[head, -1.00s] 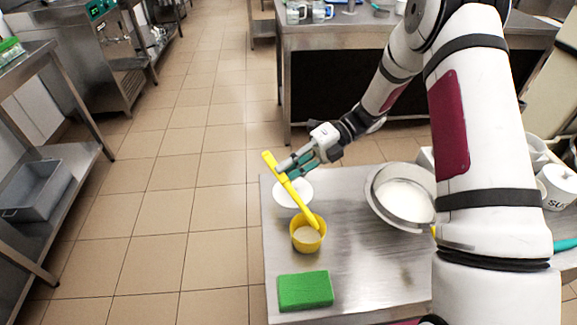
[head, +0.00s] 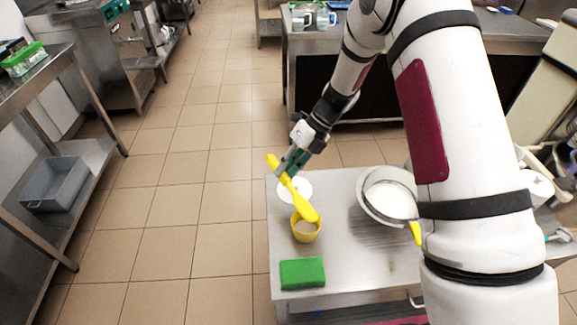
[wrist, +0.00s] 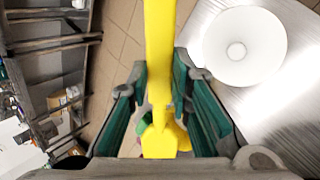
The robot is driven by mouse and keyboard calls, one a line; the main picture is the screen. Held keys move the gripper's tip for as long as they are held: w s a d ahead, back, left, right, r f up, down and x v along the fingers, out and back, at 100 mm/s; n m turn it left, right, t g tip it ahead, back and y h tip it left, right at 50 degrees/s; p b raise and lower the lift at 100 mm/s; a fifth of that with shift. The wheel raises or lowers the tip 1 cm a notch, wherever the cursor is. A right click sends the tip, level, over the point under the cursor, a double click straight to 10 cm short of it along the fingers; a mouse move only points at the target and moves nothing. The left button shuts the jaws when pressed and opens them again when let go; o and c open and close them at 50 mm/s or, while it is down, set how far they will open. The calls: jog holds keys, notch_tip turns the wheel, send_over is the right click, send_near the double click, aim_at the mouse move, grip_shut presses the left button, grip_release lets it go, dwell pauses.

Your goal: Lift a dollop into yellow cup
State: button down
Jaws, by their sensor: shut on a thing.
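My gripper (head: 290,163) is shut on the handle of a yellow spatula (head: 304,206), which slants down to the right. In the wrist view the spatula (wrist: 160,50) runs between the green-lined fingers. The yellow cup (head: 306,236) stands upright on the steel table, with pale contents inside. The spatula's broad lower end overlaps the cup's rim in the head view; I cannot tell whether it touches the cup or carries anything. A metal bowl (head: 366,207) of white stuff (head: 390,200) stands to the right of the cup.
A white round dish (head: 284,192) lies behind the cup, partly hidden by the spatula; it also shows in the wrist view (wrist: 262,60). A green sponge (head: 302,273) lies in front. A yellow object (head: 416,233) shows beside my arm. Bare table (head: 345,250) lies between cup and bowl.

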jog(key=h+p, duration=0.1)
jog(key=s+a+r+t+h+p, duration=0.1)
jog(key=h+p, duration=0.1)
jog(key=shift+a+t, duration=0.15)
jog(key=shift+t, duration=0.15)
jog(key=t+h+p, duration=0.1)
jog(key=a+t+h+p, duration=0.1)
jog(key=h, duration=0.1)
jog(key=shift+s+p, duration=0.2)
jog(key=shift+p, duration=0.2)
jog(key=shift+w+d+r, duration=0.2)
jog(key=shift+r, duration=1)
